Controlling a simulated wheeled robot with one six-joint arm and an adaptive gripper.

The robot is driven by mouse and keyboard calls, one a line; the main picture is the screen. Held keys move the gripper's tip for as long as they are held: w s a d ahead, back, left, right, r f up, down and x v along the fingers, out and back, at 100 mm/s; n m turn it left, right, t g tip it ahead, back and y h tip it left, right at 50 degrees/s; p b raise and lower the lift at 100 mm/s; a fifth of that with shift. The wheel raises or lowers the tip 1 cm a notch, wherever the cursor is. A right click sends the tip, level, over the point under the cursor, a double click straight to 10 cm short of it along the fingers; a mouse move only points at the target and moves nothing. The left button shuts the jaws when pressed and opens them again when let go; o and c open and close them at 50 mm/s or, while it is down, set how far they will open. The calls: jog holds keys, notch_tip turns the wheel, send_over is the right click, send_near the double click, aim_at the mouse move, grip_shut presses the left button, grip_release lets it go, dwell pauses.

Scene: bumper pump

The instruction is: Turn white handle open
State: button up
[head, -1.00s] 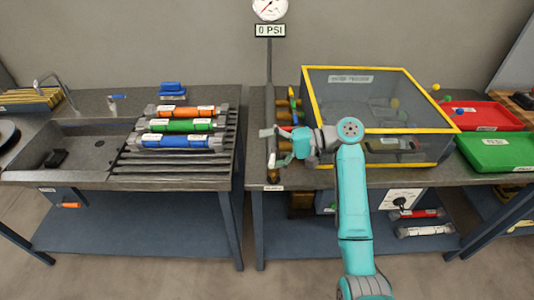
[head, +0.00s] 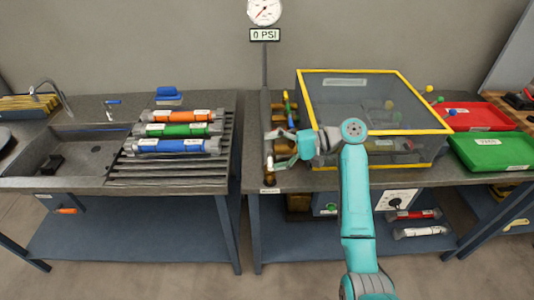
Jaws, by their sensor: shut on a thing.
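The brass valve manifold (head: 267,108) stands at the left end of the right bench, with coloured handles along it. My gripper (head: 281,143) is at its front end, beside the left wall of the yellow-framed box. The gripper is shut on what looks like the white handle (head: 272,135), a small pale piece showing at the fingertips. The fingers hide most of this handle, so its exact angle is hard to tell.
The clear box with a yellow frame (head: 303,90) is close to the right of my gripper. A gauge (head: 264,11) above a 0 PSI sign (head: 264,34) rises behind. Red (head: 478,118) and green (head: 494,152) trays lie right. Coloured cylinders (head: 178,130) lie on the left bench.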

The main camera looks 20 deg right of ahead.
jog(key=shift+d+r, duration=0.55)
jog(key=shift+r, duration=0.35)
jog(key=c, duration=0.5)
jog(key=d, duration=0.8)
jog(key=shift+s+d+r, duration=0.35)
jog(key=shift+d+r, duration=0.05)
jog(key=shift+r, duration=0.05)
